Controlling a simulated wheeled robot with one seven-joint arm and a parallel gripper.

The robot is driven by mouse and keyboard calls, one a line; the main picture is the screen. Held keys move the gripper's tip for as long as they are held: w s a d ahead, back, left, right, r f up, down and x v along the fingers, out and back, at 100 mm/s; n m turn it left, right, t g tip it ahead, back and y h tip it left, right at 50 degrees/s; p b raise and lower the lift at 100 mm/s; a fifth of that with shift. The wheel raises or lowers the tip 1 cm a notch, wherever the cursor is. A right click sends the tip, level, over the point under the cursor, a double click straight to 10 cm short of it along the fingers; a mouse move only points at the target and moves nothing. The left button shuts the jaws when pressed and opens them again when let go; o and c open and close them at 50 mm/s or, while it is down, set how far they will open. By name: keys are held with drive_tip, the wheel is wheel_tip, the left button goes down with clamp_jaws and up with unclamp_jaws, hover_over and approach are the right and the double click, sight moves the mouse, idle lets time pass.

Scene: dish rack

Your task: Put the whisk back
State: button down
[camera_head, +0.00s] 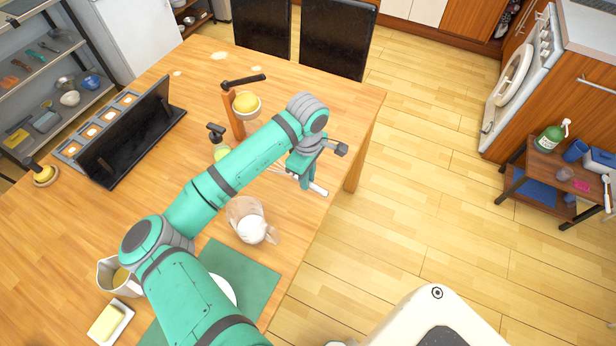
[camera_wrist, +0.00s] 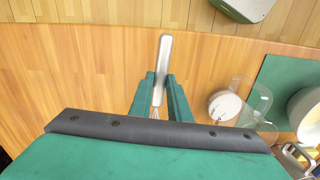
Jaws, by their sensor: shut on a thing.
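The whisk has a pale handle (camera_head: 318,188) and thin wires (camera_head: 279,169). My gripper (camera_head: 306,179) is shut on the handle near the table's right edge. The wires point left and the handle end points toward the edge in the head view. In the wrist view the handle (camera_wrist: 164,55) stands between the two green fingers of my gripper (camera_wrist: 161,92), and sticks out past them. The wires are mostly hidden behind the gripper body there. I cannot tell how high the whisk is above the table.
A glass jug (camera_head: 245,211) with white contents stands close to the whisk, by a green mat (camera_head: 257,283). An orange post (camera_head: 233,118) with a dark top arm stands behind, beside a yellow thing in a white cup (camera_head: 246,104). A black panel (camera_head: 127,135) stands at the left.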

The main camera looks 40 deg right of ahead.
drive_tip(key=shift+a+f, duration=0.1)
drive_tip(key=shift+f, duration=0.05)
drive_tip(key=shift+s+d+f, duration=0.1)
drive_tip(key=shift+s+f, duration=0.05)
drive_tip(key=shift+f, duration=0.75)
drive_tip(key=shift+s+d+f, duration=0.1)
drive_tip(key=shift+f, duration=0.75)
drive_tip(key=shift+w+a+f, duration=0.1)
drive_tip(key=shift+f, duration=1.25)
drive_tip(key=c, duration=2)
unclamp_jaws()
drive_tip(key=o, duration=0.6)
drive_tip(key=shift+c, duration=0.2)
